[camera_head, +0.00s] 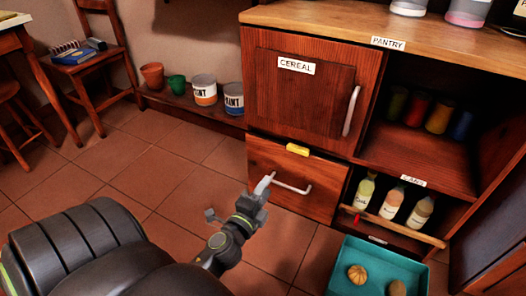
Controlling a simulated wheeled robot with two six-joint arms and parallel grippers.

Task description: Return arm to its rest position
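My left arm comes in from the lower left, dark grey with green rings. Its gripper (258,192) is in front of the lower drawer (275,165), close to the left end of the drawer's pale bar handle (294,188). I cannot tell whether it touches the handle, or whether its fingers are apart or closed. The drawer looks shut or nearly so. A yellow object (297,150) is at the drawer's top edge. My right gripper is not in view.
The cereal cupboard door (300,90) is shut. Bottles (391,203) stand on a low shelf at the right. A teal crate (345,250) with round items sits on the floor. A chair (85,65) and paint cans (204,90) are at the back left. Tiled floor (150,165) is clear between.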

